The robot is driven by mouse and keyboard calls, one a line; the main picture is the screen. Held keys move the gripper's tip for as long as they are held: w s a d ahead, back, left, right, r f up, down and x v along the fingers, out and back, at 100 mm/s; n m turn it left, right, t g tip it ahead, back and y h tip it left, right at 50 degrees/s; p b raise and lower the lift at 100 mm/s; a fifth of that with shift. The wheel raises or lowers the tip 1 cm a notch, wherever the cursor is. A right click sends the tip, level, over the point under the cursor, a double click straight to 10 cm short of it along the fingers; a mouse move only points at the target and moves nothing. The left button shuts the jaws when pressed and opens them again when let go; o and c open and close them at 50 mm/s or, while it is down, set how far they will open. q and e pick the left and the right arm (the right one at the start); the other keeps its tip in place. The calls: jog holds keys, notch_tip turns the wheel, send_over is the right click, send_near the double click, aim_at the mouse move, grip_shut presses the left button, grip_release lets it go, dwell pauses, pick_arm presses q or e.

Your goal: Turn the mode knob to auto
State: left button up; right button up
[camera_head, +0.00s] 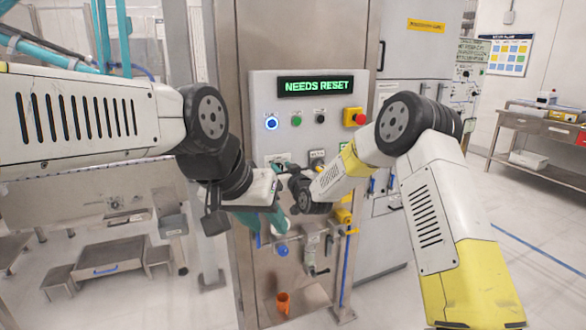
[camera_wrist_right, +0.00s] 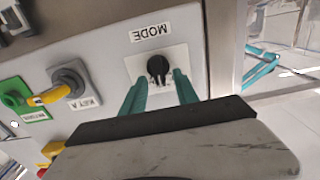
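The black mode knob (camera_wrist_right: 157,69) sits on a white plate under an upside-down MODE label (camera_wrist_right: 151,33) in the right wrist view. My right gripper (camera_wrist_right: 160,78) is open, its teal fingertips one on each side of the knob; I cannot tell whether they touch it. The knob's setting is not readable. In the head view my right gripper (camera_head: 281,167) is at the panel and hides the knob. My left gripper (camera_head: 277,215) is lower, in front of the machine below the panel; its teal fingers show, but their opening is unclear.
The panel's display (camera_head: 316,86) reads NEEDS RESET, above small buttons and a red emergency stop (camera_head: 354,117). Beside the knob are a KEY A switch (camera_wrist_right: 68,80) with a yellow key and a green plate (camera_wrist_right: 17,98). An orange cup (camera_head: 283,302) stands low in the machine.

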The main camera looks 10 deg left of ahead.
jog(key=shift+w+a, duration=0.2)
jog(key=shift+w, duration=0.05)
grip_shut()
jog(key=shift+m, duration=0.3)
jog(key=m, duration=0.3)
jog(key=shift+w+d+f+m, duration=0.1)
jog(key=shift+w+d+m, duration=0.05)
jog(key=shift+d+m, duration=0.15)
jog(key=m, duration=0.4)
jog(key=shift+w+d+f+m, duration=0.15)
jog(key=shift+f+m, duration=0.05)
jog(key=shift+m, duration=0.1)
